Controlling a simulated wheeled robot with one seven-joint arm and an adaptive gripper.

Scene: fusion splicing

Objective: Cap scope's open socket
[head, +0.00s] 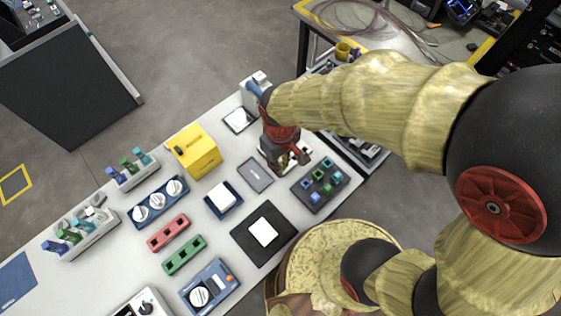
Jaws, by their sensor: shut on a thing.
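My gripper (288,164) is low over the right part of the white table, beside a dark tray (312,203) of small blue, green and teal caps. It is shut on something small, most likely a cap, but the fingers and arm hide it. A small white item shows at the fingertips, partly covered. I cannot tell for sure which device is the scope. A blue device with a round white dial (208,287) lies at the front, and a white and blue device (258,86) stands at the back, partly behind my arm. No open socket can be made out.
A yellow box (194,151), a grey plate (255,175), a black mat with a white pad (263,232), and red (168,233) and green (184,255) blocks lie to the left. Racks of coloured connectors stand farther left. A second bench (305,40) stands behind.

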